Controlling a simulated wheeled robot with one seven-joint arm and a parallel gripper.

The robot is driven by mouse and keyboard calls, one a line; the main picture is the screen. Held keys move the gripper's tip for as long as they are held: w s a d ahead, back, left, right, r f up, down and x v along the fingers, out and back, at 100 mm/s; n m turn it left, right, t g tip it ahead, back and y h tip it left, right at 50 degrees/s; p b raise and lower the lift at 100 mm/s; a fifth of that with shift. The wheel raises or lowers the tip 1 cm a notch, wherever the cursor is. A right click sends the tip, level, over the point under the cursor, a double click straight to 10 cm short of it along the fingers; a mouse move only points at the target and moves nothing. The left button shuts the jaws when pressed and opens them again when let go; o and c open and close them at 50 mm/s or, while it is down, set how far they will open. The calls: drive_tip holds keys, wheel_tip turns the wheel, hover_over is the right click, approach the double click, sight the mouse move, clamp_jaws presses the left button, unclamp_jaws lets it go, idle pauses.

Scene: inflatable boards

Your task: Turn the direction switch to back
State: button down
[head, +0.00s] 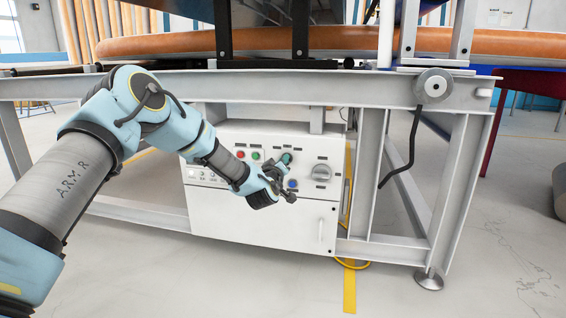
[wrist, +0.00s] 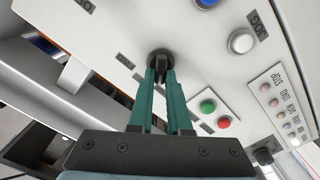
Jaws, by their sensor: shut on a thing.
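The direction switch (wrist: 160,60) appears to be the small black knob on the white control panel in the wrist view. My gripper (wrist: 161,70) has its two teal fingers closed around this knob, at the panel face. The fingers hide most of the knob, and I cannot tell which way it points. In the head view my gripper (head: 286,160) reaches the upper middle of the panel front, right of the green button, and the knob is hidden behind it.
The white control box (head: 260,225) stands under a grey steel frame. Near the gripper are a red button (head: 240,153), a green button (head: 255,155), a blue button (head: 292,184) and a large grey rotary switch (head: 321,172).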

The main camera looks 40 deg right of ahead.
drive_tip(key=shift+n, duration=0.5)
drive_tip(key=c, duration=0.9)
unclamp_jaws()
drive_tip(key=shift+o, duration=0.2)
drive_tip(key=shift+a, duration=0.1)
drive_tip(key=p+v, duration=0.3)
drive_tip(key=v, duration=0.7)
drive_tip(key=shift+s+a, duration=0.15)
drive_tip(key=shift+a, duration=0.15)
drive_tip(key=shift+f, duration=0.1)
